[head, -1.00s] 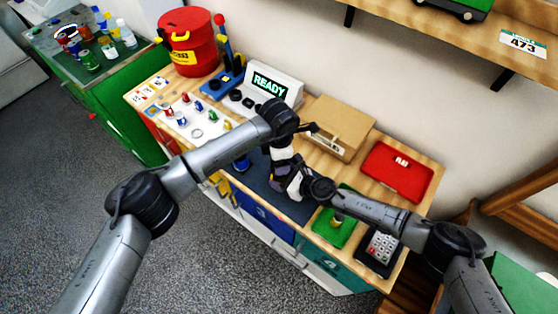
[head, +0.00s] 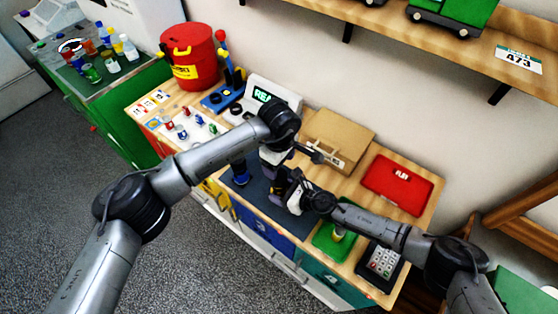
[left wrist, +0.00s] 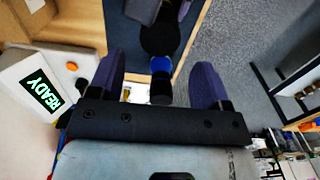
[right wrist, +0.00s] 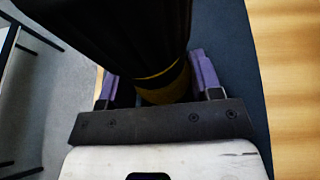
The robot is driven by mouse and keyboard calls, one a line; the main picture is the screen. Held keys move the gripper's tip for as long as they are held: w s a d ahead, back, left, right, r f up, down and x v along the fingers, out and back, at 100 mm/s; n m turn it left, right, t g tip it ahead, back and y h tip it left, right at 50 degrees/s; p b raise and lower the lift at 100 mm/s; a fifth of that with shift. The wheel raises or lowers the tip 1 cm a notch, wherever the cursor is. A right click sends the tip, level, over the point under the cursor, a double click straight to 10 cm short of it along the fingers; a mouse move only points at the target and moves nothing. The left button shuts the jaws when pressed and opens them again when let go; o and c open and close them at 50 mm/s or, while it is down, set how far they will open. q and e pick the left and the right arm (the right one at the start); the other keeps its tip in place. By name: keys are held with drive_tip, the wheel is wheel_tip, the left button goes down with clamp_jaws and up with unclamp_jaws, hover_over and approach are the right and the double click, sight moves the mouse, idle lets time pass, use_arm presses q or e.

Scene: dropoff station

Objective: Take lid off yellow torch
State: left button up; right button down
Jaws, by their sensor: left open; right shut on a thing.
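The yellow torch (right wrist: 165,80) shows in the right wrist view as a thick black cylinder with a yellow band. My right gripper (right wrist: 154,78) is shut on it around the banded part. In the left wrist view, a round black part (left wrist: 160,36), probably the torch's end, lies beyond my open left gripper (left wrist: 157,72). A blue-and-black torch (left wrist: 161,78) shows between the left fingers, farther off. In the head view this blue torch (head: 240,173) stands on the dark mat. My right gripper (head: 284,184) is over the mat; the lid's edge is unclear.
The dark mat (head: 262,201) lies between small parts at left and a green pad (head: 325,240) at right. A cardboard box (head: 338,139), a red tray (head: 397,184) and the READY display (head: 268,92) stand behind. A keypad (head: 380,260) is at the front right.

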sight(279, 174)
use_arm(q)
drive_tip(key=shift+f, duration=3.9)
drive_tip(key=c, duration=0.9)
drive_tip(key=n, duration=0.9)
drive_tip(key=shift+n, duration=0.3)
drive_tip(key=o, duration=1)
drive_tip(key=shift+r, duration=0.1)
